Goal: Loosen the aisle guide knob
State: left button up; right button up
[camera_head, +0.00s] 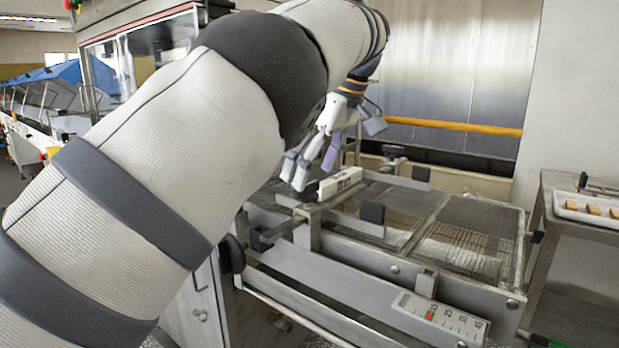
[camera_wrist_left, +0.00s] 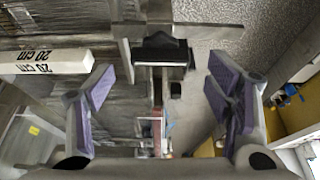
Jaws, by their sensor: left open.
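My left gripper (camera_head: 310,172) reaches over the machine bed from the left, its purple-padded fingers pointing down. In the left wrist view the same gripper (camera_wrist_left: 160,105) has its fingers wide apart with nothing between the pads. A black knob (camera_wrist_left: 162,50) on a metal bracket shows there, in the middle and beyond the fingertips, apart from both pads. I take it for the aisle guide knob. In the head view I cannot pick it out surely near the fingertips. A white block marked 20 cm (camera_head: 340,182) lies just right of the fingers; it also shows in the wrist view (camera_wrist_left: 45,61).
Metal guide rails with black end blocks (camera_head: 372,212) cross the wire mesh bed (camera_head: 465,245). A scale with a red mark (camera_head: 440,316) is on the front rail. A white tray (camera_head: 587,218) of brown pieces stands on a side table at right. A yellow bar (camera_head: 455,126) runs behind.

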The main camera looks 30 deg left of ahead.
pick_arm(q)
jog(key=d, duration=1.2)
jog(key=shift+s+r, duration=0.25)
jog(key=shift+s, duration=0.2)
jog(key=shift+d, duration=0.1)
